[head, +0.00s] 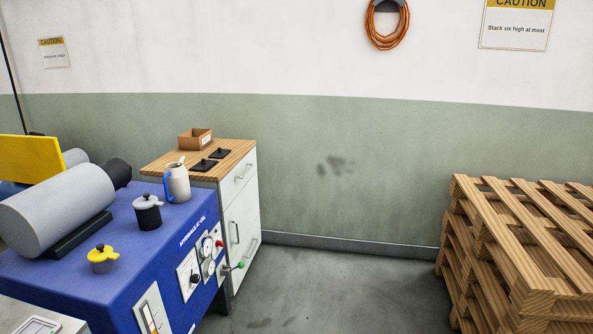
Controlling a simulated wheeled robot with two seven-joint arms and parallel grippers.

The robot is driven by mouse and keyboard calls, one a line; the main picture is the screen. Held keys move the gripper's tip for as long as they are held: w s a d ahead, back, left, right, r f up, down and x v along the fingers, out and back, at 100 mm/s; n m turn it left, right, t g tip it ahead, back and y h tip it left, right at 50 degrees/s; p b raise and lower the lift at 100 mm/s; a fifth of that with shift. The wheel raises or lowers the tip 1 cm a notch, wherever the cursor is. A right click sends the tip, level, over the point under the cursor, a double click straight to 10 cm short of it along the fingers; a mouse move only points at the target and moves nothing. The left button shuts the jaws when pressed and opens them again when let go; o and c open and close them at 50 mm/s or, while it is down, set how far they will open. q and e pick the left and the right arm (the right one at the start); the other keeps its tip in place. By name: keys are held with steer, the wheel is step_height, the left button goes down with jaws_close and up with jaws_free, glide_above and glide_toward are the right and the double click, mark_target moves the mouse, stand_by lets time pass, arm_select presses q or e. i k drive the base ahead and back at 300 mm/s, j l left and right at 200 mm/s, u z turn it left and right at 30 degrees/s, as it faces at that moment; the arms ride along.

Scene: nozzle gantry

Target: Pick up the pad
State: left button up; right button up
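Two small flat black pieces, each with a small knob on top, lie on the wooden top of a white cabinet (238,151) in the head view. The nearer piece (203,165) lies by the front edge, and the farther piece (220,153) lies just behind it to the right. Either could be the pad; I cannot tell which is meant. Neither of my grippers shows in this view.
An open box (195,139) sits behind the black pieces. Stacked pallets (520,250) stand right; floor between is clear.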

mark_target(220, 153)
steer(key=i, duration=1.75)
steer(key=i+l+u, duration=0.1)
steer(key=i, duration=0.75)
steer(key=i+l+u, duration=0.1)
steer(key=i, duration=0.75)
